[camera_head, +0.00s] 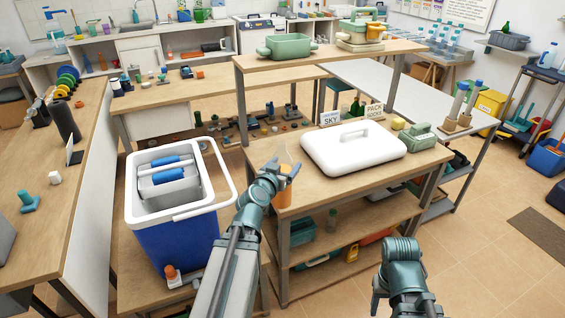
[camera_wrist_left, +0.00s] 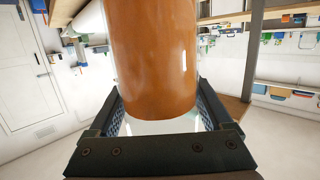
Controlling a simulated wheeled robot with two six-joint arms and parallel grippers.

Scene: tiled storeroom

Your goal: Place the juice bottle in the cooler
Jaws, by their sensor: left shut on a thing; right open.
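The juice bottle (camera_head: 284,186), orange with a clear, pale upper part, is held upright by my left gripper (camera_head: 275,172) at the left edge of the middle table. In the left wrist view the orange bottle (camera_wrist_left: 155,60) fills the space between the two jaws. Whether its base touches the table is unclear. The cooler (camera_head: 176,245), blue with a white rim, stands open on a low wooden surface left of my left arm. Grey items with blue tops (camera_head: 162,178) sit inside it. My right gripper (camera_head: 402,283) is low at the front right, open and empty.
A small orange-topped item (camera_head: 171,273) stands before the cooler.

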